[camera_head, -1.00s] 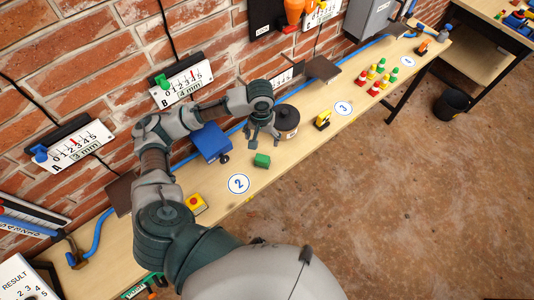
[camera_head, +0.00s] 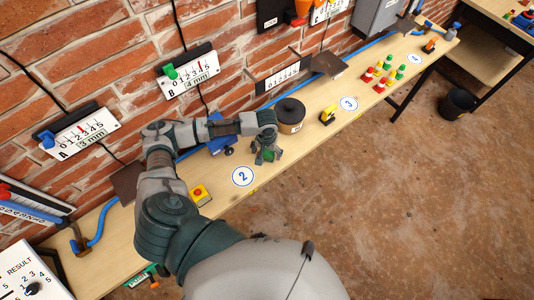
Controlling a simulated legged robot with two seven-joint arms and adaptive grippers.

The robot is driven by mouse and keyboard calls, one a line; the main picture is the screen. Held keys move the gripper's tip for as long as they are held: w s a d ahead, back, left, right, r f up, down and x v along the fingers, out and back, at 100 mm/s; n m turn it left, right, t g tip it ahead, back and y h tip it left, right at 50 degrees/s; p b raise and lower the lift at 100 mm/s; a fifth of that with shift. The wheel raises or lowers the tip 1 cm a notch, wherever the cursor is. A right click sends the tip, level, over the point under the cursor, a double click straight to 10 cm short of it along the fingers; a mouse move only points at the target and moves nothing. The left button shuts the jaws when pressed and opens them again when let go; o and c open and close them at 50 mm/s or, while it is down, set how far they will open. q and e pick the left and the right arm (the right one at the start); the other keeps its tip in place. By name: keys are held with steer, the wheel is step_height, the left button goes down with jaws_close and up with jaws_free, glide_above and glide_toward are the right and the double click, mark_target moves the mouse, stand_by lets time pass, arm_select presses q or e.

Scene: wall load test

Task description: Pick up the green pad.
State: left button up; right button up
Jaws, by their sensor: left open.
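The green pad (camera_head: 268,155) lies on the long wooden bench near the circle marked 2. It is mostly covered by my left gripper (camera_head: 266,158), whose fingers come down over it from above. The left gripper is open, with its fingers around or just above the pad; I cannot tell whether they touch it. My right gripper is not in view.
A red button on a yellow box (camera_head: 200,195) sits nearer. A yellow object (camera_head: 328,115) stands to the right. The brick wall bounds the bench.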

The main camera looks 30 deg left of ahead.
arm_select(q)
steer(key=c, duration=1.3)
